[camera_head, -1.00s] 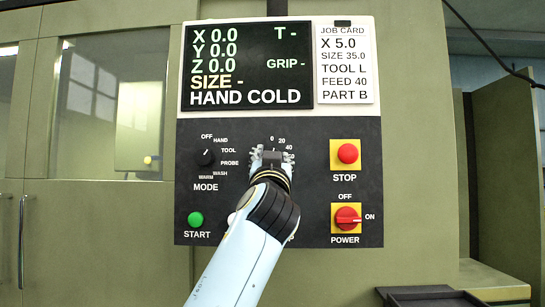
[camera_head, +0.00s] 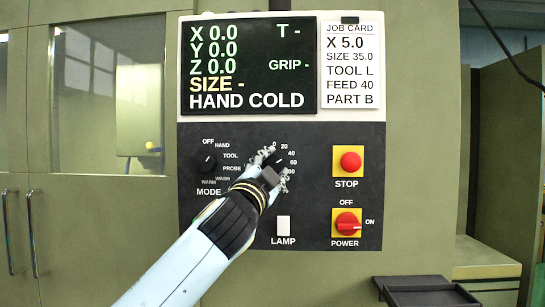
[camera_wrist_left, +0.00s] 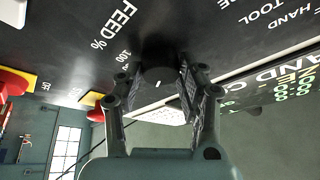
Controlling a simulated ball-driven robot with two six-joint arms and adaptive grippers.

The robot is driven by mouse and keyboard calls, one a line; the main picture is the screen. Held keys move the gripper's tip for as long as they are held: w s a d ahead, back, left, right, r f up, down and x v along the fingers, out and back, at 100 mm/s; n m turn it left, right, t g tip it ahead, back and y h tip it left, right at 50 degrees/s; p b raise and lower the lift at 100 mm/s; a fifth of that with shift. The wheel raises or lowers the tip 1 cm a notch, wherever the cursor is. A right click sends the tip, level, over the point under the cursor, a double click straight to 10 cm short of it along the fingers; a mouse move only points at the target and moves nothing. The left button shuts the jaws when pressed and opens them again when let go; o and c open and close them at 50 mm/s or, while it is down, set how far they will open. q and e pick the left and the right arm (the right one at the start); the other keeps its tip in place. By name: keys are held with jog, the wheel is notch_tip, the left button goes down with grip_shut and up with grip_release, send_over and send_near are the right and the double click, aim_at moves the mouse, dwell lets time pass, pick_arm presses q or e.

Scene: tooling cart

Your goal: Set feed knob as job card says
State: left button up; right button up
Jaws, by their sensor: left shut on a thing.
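The feed knob (camera_head: 277,160) is a round black knob on the dark panel (camera_head: 350,215), with 0, 20, 40 and 60 readable around its top and right. My left gripper (camera_head: 273,167) is shut on it, fingers on opposite sides, arm coming from the lower left. The fingers hide much of the dial, and I cannot tell which number the knob points to. In the left wrist view the dark knob (camera_wrist_left: 160,62) sits between the fingers (camera_wrist_left: 158,95), near "FEED %" and "100". The job card (camera_head: 349,65) reads FEED 40. My right gripper is not in view.
The mode knob (camera_head: 206,163) is left of the feed knob. The red stop button (camera_head: 350,161) and red power switch (camera_head: 346,223) are on the right, the white lamp switch (camera_head: 283,227) below. The screen (camera_head: 248,65) reads HAND COLD. A dark tray (camera_head: 430,292) stands lower right.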

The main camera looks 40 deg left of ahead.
pick_arm(q)
jog(key=shift+m, duration=0.3)
jog(key=o, duration=1.1)
jog(key=shift+o, duration=0.2)
jog(key=shift+s, duration=0.15)
jog(key=v, duration=1.1)
jog(key=shift+s+d, duration=0.15)
jog(key=shift+s, duration=0.25)
jog(key=shift+f, duration=0.1)
